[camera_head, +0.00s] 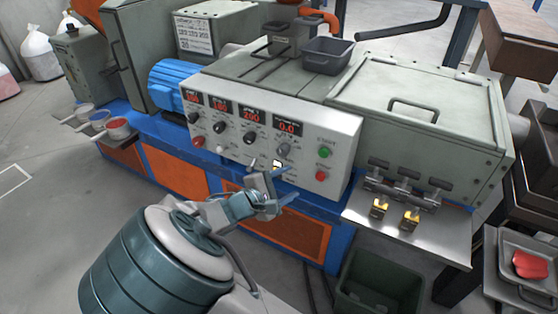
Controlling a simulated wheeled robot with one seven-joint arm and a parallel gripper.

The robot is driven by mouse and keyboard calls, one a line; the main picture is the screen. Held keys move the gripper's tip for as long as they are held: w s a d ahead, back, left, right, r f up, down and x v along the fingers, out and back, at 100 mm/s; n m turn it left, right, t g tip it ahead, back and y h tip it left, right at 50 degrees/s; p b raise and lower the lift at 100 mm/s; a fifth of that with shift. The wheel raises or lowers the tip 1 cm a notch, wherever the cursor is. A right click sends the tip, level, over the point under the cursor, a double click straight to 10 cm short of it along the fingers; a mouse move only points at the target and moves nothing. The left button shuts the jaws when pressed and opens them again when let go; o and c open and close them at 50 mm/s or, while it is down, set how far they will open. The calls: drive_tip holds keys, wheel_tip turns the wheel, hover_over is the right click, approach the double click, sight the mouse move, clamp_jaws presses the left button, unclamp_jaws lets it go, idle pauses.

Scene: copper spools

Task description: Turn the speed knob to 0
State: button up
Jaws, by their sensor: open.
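The pale control panel (260,140) on the machine's front carries several knobs under red displays. The rightmost large knob is grey (283,150) and sits below a display (287,128) that reads 0.0; it is probably the speed knob, though its label is too small to read. My gripper (275,185) is open in front of the panel's lower edge, below the grey knob. No contact with the grey knob shows. The knob's pointer mark cannot be made out.
A green button (324,152) and a red button (320,175) sit right of the grey knob. A metal shelf (440,240) with brass pieces juts out at right, above a dark bin (375,285). A grey tray (328,56) stands on top of the machine.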

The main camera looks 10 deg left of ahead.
sight(280, 153)
drive_tip(key=s+a+n+t+y+b, duration=0.1)
drive_tip(key=s+a+n+t+y, duration=0.2)
drive_tip(key=a, duration=0.6)
drive_tip(key=shift+n+t, duration=0.4)
drive_tip(key=shift+t, duration=0.1)
drive_tip(key=b+x, duration=0.1)
drive_tip(key=x, duration=1.3)
drive_tip(key=shift+w+d+r, duration=0.15)
drive_tip(key=shift+w+d, duration=0.15)
drive_tip(key=shift+w, duration=0.05)
drive_tip(key=c, duration=1)
